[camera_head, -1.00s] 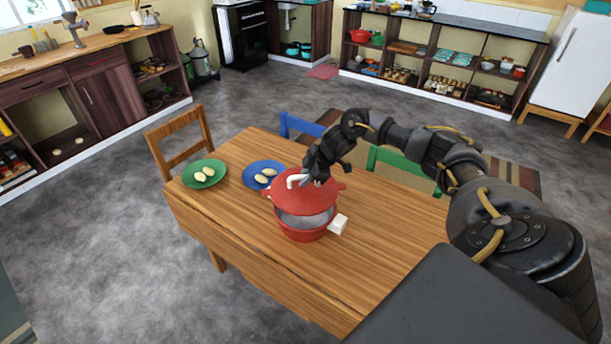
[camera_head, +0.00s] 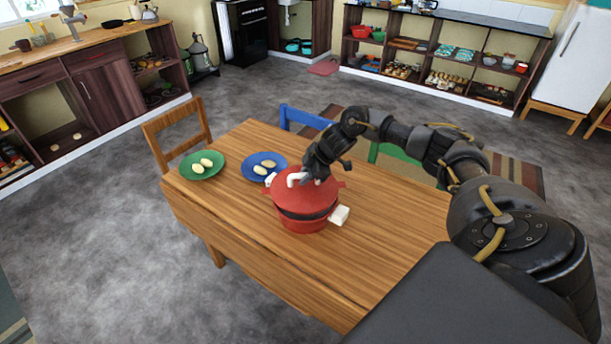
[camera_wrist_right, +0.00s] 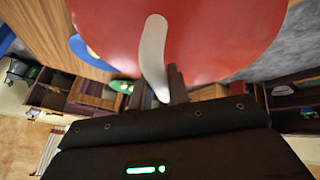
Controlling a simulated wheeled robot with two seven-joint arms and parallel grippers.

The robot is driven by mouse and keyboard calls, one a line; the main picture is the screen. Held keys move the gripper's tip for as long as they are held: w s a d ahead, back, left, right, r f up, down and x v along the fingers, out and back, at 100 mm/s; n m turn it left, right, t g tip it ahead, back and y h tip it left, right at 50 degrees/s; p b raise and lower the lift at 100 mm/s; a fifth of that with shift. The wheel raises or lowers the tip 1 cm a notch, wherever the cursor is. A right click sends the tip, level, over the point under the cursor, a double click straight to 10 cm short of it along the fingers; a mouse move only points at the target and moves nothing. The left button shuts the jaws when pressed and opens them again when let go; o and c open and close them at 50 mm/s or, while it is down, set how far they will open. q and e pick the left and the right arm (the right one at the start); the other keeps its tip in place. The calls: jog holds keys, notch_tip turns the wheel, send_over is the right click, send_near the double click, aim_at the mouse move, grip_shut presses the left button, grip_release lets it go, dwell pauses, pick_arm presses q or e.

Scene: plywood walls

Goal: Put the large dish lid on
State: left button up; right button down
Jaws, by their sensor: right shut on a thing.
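The red lid (camera_head: 301,192) is over the red pot (camera_head: 303,222) on the wooden table. A dark gap shows between the lid and the pot's rim at the front, so the lid does not look fully seated. My right gripper (camera_head: 306,180) is shut on the lid's white handle (camera_head: 292,179). In the right wrist view the lid (camera_wrist_right: 200,30) fills the top and its white handle (camera_wrist_right: 153,55) runs down to the gripper (camera_wrist_right: 172,88). The pot's white side handle (camera_head: 339,215) sticks out at right. My left gripper is not in view.
A green plate (camera_head: 202,173) and a blue plate (camera_head: 252,176), each with pale oval food, stand on the table (camera_head: 225,215) to the left of the pot. Chairs stand around the table. The table's front and right are clear.

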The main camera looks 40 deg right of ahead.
jog(key=shift+s+d, duration=0.1)
jog(key=shift+d, duration=0.05)
dwell(0.4)
jog(key=shift+f+p, duration=0.25)
jog(key=shift+p, duration=0.1)
jog(key=shift+f, duration=0.15)
dwell(0.4)
jog(key=shift+f+b, duration=0.4)
jog(key=shift+f, duration=0.3)
jog(key=shift+f, duration=0.1)
jog(key=shift+f, duration=0.35)
jog(key=shift+f, duration=0.3)
dwell(0.6)
